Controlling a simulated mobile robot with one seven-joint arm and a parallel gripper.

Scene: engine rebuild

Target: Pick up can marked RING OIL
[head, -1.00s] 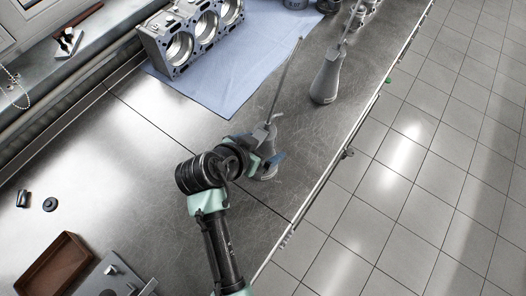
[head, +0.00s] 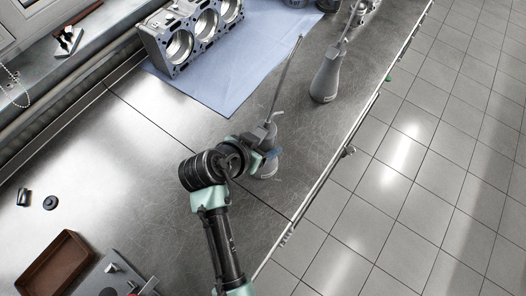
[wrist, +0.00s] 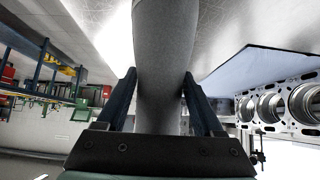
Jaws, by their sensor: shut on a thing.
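A grey oil can with a long thin spout stands on the metal bench (head: 150,150) in the head view; the lower body of this can (head: 268,169) shows beside my gripper (head: 272,154). My gripper is shut on it. In the wrist view the can's grey body (wrist: 165,45) lies between the two dark fingers of my gripper (wrist: 158,85). A second grey can (head: 325,82) with a long spout stands farther back, near the bench's right edge. I cannot read a marking on either can.
An engine block (head: 190,38) sits on a blue cloth (head: 245,60) at the back. A brown tray (head: 35,280) and a metal plate (head: 95,283) lie at the lower left. Tiled floor (head: 430,170) lies to the right.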

